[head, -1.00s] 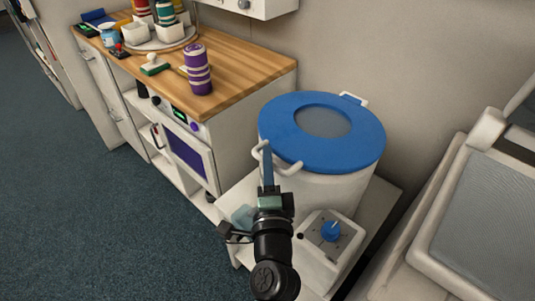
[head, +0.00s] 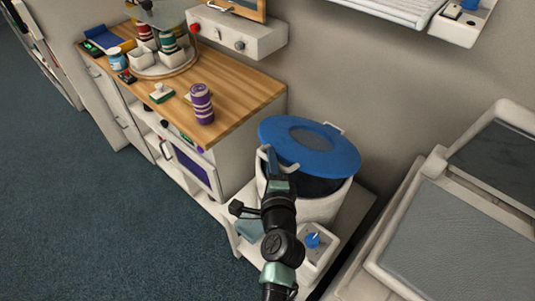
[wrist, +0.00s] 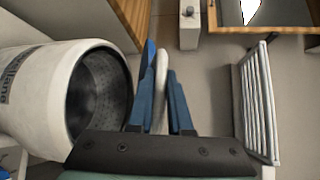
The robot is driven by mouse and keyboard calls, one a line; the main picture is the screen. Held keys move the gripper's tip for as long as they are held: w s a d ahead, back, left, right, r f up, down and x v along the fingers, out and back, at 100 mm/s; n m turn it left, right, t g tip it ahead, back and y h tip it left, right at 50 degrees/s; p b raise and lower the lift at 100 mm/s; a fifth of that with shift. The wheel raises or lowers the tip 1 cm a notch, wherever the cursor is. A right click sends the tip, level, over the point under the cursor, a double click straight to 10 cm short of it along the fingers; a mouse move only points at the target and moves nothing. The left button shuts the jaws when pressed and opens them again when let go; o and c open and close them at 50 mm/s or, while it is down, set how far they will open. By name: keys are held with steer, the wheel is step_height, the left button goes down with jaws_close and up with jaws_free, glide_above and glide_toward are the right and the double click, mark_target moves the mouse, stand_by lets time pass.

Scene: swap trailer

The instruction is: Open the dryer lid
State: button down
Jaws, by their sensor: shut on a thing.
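The dryer (head: 315,207) is a white drum on a low white stand. Its blue lid (head: 335,153) has a grey round window and is tilted up at the near side, with a dark gap below it. My gripper (head: 267,160) is shut on the lid's white handle (wrist: 161,75) at the near left rim. In the wrist view my gripper (wrist: 162,95) has its blue fingers on both sides of the handle. The dryer's open mouth shows the perforated metal drum (wrist: 98,95) inside. My fingers partly hide the handle in the head view.
A control box with a blue knob (head: 312,240) sits in front of the dryer. A wooden counter (head: 230,85) with a purple striped cup (head: 202,104) stands at left. A grey-padded seat (head: 440,240) is at right. Open floor lies at left.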

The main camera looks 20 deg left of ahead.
steer(key=shift+m+g, duration=0.7)
steer(key=shift+g, duration=0.2)
steer(key=w+r+p, duration=0.1)
steer(key=r+p, duration=0.1)
steer(key=p, duration=0.1)
steer(key=w+d+r+p, duration=0.1)
steer(key=r+p, duration=0.2)
steer(key=w+r+p, duration=0.2)
steer(key=p, duration=0.1)
steer(key=shift+d+r, duration=0.25)
steer(key=shift+r, duration=0.15)
steer(key=w+d+r+p, duration=0.2)
steer(key=w+r, duration=0.3)
steer(key=shift+w, duration=0.1)
steer(key=c, duration=0.8)
jaws_free()
steer(key=shift+a, duration=0.1)
steer(key=shift+c, duration=0.2)
steer(key=b+v, duration=0.1)
steer(key=v, duration=1.2)
steer(key=shift+r, duration=0.2)
steer(key=shift+a, duration=0.1)
